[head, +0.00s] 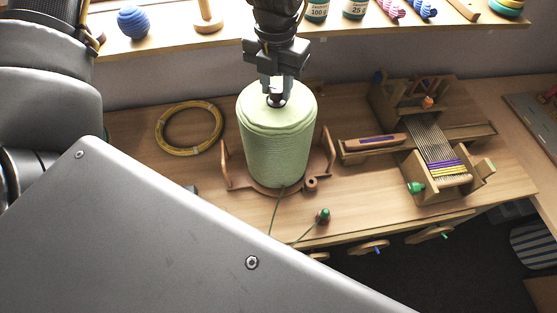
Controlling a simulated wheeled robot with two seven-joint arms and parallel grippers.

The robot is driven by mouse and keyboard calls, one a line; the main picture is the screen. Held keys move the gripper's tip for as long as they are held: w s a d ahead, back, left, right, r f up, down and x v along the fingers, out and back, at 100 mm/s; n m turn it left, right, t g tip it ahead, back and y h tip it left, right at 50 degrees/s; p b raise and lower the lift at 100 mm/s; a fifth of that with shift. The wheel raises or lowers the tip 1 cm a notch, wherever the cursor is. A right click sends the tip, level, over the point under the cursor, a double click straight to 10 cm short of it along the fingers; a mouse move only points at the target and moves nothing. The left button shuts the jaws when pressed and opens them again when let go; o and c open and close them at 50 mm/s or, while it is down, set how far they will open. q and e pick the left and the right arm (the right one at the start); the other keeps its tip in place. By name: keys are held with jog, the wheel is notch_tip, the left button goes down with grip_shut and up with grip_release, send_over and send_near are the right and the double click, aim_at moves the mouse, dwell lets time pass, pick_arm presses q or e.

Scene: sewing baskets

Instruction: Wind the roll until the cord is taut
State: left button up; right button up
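A large pale green roll (274,140) of cord stands upright on a round wooden base between two wooden side brackets on the table. A thin green cord (275,212) runs from its lower front toward the near edge, where my grey arm link hides part of it. A cord stretch also reaches a small green-topped peg (323,215). My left gripper (277,93) points down at the roll's top centre, its fingers on either side of a dark knob there. I cannot tell whether they press on the knob. My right gripper is not in view.
A yellow ring coil (189,127) lies left of the roll. A small wooden loom (436,145) with yellow and purple threads stands to the right. A back shelf (170,40) holds a blue ball, jars and spools. My grey arm link covers the lower left.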

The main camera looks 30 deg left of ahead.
pick_arm(q)
jog(key=shift+c, duration=0.7)
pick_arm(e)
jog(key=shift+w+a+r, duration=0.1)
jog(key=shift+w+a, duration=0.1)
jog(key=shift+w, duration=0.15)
pick_arm(q)
jog(key=shift+m, duration=0.9)
jog(key=shift+p, duration=0.3)
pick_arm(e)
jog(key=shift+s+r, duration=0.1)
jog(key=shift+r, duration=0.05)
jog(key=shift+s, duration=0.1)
pick_arm(q)
jog(key=shift+m, duration=1)
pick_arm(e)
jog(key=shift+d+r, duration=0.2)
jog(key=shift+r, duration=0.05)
pick_arm(q)
jog(key=shift+m+p, duration=0.4)
jog(key=shift+m, duration=0.5)
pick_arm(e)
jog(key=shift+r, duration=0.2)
